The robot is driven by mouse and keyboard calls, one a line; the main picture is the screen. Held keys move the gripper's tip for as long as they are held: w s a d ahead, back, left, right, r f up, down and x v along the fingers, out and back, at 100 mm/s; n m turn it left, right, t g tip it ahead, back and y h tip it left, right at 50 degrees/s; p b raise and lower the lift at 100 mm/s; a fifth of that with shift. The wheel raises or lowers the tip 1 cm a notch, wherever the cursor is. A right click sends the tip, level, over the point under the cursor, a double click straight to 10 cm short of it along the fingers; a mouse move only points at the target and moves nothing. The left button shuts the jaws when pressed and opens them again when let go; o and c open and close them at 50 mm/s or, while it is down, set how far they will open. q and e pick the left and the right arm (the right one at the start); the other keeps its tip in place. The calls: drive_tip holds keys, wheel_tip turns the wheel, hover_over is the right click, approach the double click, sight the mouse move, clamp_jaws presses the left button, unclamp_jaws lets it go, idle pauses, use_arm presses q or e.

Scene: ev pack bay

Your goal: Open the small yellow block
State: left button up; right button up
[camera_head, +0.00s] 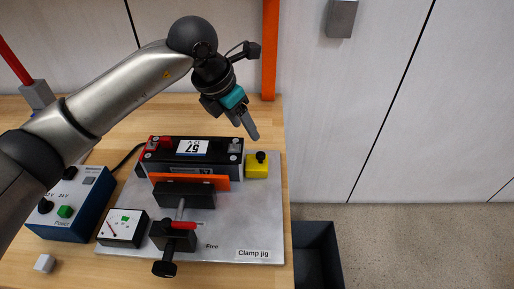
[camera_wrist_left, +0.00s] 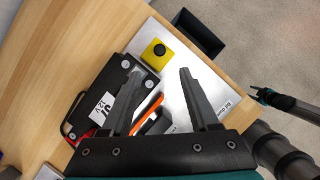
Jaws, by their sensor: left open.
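The small yellow block (camera_head: 256,171) with a round black knob on top stands on the grey plate, just right of the black battery module. In the left wrist view the yellow block (camera_wrist_left: 165,63) shows beyond the fingertips. My left gripper (camera_head: 246,124) is open and empty, above and behind the block and apart from it. Its spread fingers also show in the left wrist view (camera_wrist_left: 160,76). A dark arm end with a teal band, likely my right gripper (camera_wrist_left: 262,94), shows at the right edge of that view; its jaws are too small to read.
A blue power box (camera_head: 82,222) and meter (camera_head: 122,230) stand left. A dark bin (camera_head: 318,250) stands beyond the table's right edge.

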use_arm(q)
approach(260, 154)
drive_tip(key=b+x, duration=0.1)
drive_tip(key=x, duration=0.6)
drive_tip(key=shift+d+f+b, duration=0.1)
drive_tip(key=shift+f+b, duration=0.1)
drive_tip(key=shift+b, duration=0.2)
drive_tip(key=shift+w+d+f, duration=0.1)
drive_tip(key=shift+f, duration=0.3)
use_arm(e)
drive_tip(key=shift+t, duration=0.3)
drive_tip(key=w, duration=0.1)
drive_tip(key=w+d+f, duration=0.1)
drive_tip(key=w, duration=0.1)
drive_tip(key=shift+w+d+f, duration=0.1)
drive_tip(key=shift+d+f, duration=0.25)
drive_tip(key=shift+f, duration=0.05)
use_arm(q)
drive_tip(key=c, duration=0.4)
clamp_jaws()
use_arm(e)
drive_tip(key=shift+s, duration=0.3)
